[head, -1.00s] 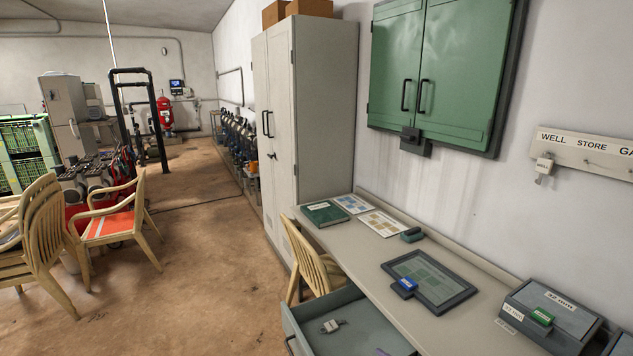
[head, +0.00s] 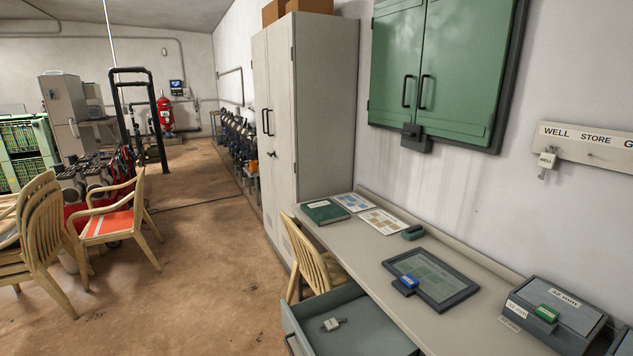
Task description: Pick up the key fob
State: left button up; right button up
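A key with a pale tag (head: 333,324) lies in the open grey drawer (head: 372,328) under the desk; it may be the key fob. A small blue block (head: 409,282) sits on the left edge of a dark-framed tablet (head: 440,279) on the desk. A small green block (head: 546,313) sits on a grey box (head: 566,308) at the right. Another tagged key (head: 547,160) hangs from the wall rail marked WELL STORE. I cannot tell for sure which of these is the key fob. Neither of my grippers is in view.
The desk (head: 391,256) runs along the right wall, with a green book (head: 325,212), sheets and a dark green object (head: 413,232) on it. A wooden chair (head: 316,262) stands close beside the drawer. Open brown floor (head: 200,270) lies to the left.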

aim_at(331, 324)
jog(key=i+j+z, duration=0.15)
jog(key=z, duration=0.2)
jog(key=i+j+z, duration=0.15)
jog(key=j+z, duration=0.25)
jog(key=i+j+z, duration=0.1)
jog(key=z, duration=0.25)
jog(key=j, duration=0.1)
